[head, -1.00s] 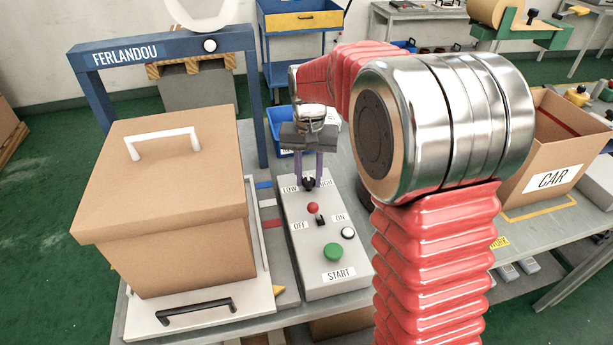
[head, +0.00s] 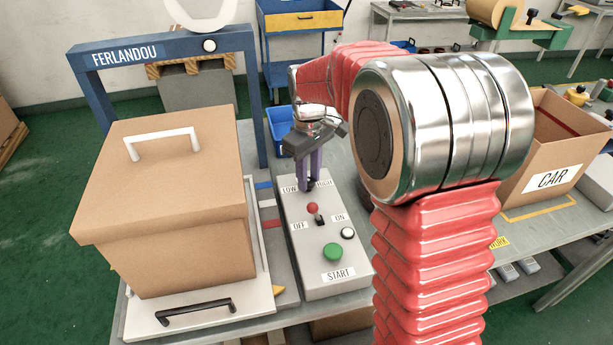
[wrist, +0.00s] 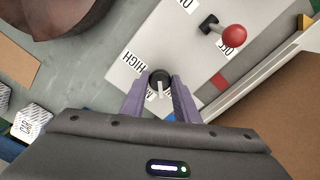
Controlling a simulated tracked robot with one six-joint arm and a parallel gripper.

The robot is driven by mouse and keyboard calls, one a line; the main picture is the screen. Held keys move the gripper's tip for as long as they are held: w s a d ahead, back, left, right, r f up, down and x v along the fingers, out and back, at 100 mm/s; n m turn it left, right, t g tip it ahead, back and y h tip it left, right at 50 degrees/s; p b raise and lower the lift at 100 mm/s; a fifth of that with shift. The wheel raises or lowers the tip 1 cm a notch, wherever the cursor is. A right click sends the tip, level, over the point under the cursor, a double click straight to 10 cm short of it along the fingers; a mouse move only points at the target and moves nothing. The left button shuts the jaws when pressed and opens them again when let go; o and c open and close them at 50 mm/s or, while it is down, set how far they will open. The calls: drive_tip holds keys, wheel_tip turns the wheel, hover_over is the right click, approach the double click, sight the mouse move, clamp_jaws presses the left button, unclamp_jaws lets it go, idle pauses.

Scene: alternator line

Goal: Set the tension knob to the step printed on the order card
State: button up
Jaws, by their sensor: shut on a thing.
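The tension knob is a small black dial (wrist: 159,82) with a pale pointer, at the far end of the grey control panel (head: 311,262) between the LOW and HIGH labels. My gripper (wrist: 160,90) has its two purple fingers shut on the knob, one on each side, in the wrist view. The LOW label is partly covered by a finger in the wrist view. I cannot make out an order card.
The panel also carries a red-balled lever (head: 313,209) at OFF/ON, a white button (head: 348,233) and a green START button (head: 333,252). A CAR box (head: 560,150) stands right.

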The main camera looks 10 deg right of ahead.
drive_tip(key=shift+w+r+n, duration=0.2)
drive_tip(key=shift+n, duration=1)
drive_tip(key=o, duration=1.1)
drive_tip(key=shift+s+f, duration=0.1)
drive_tip(key=shift+c, duration=0.2)
wheel_tip(320, 180, up, 14)
drive_tip(key=shift+f, duration=0.15)
